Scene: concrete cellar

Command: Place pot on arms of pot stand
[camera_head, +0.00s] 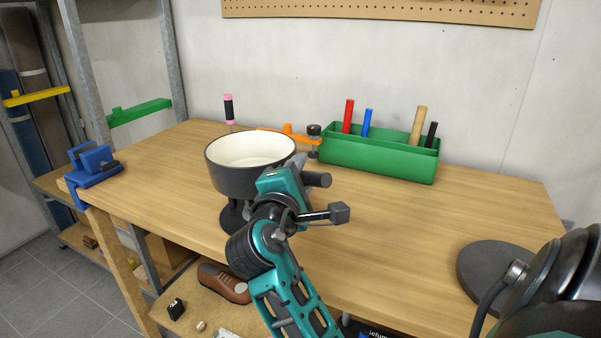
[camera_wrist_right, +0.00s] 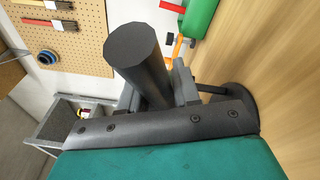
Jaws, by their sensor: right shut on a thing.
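The pot (camera_head: 228,178), dark grey outside and cream inside, is upright above the table's left half. My right gripper (camera_head: 292,177) is shut on its dark handle (camera_head: 319,180), on the pot's right side. In the right wrist view, the handle (camera_wrist_right: 140,60) sticks out between the fingers (camera_wrist_right: 175,88). The dark pot stand (camera_head: 232,217) shows below the pot; its round base (camera_wrist_right: 240,100) shows in the right wrist view. The stand's arms are hidden under the pot, so I cannot tell whether it touches them. My left gripper is not in view.
A green tool box (camera_head: 380,158) stands at the back of the wooden table (camera_head: 400,225), with an orange clamp (camera_head: 288,133) and a pink-and-black screwdriver (camera_head: 229,108) nearby. A blue vise (camera_head: 92,165) sits at the left edge. A dark disc (camera_head: 478,270) lies at right. The right middle is clear.

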